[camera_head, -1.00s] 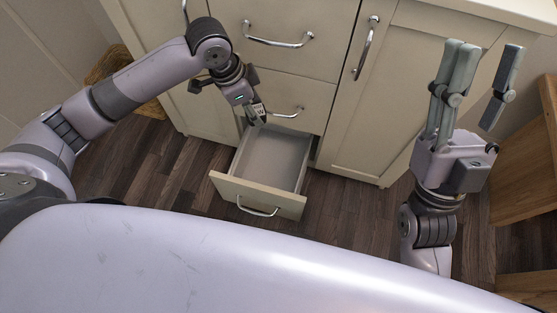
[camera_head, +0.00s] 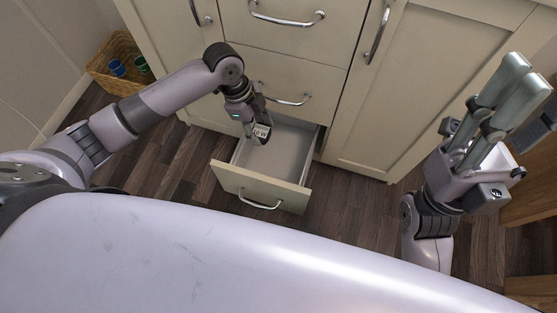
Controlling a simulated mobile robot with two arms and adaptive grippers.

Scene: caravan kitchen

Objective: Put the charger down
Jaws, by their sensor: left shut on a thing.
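The charger (camera_head: 261,131) is a small white block with dark print, part of which reads "W". My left gripper (camera_head: 262,136) is shut on it and points down over the open bottom drawer (camera_head: 262,191). The charger is over the drawer's back left part; I cannot tell its exact height above the drawer floor. The drawer looks empty, with a pale grey inside, though my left gripper hides part of it. My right gripper (camera_head: 506,100) is raised at the right, apart from the drawer; its fingers overlap from this angle, but a gap shows between them.
Closed drawers with metal handles (camera_head: 287,16) stand above the open one. A cupboard door (camera_head: 400,95) is to the right. A wicker basket (camera_head: 118,86) with blue and green items stands at the left. Wooden furniture (camera_head: 527,195) is at the right edge. The dark floor around the drawer is clear.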

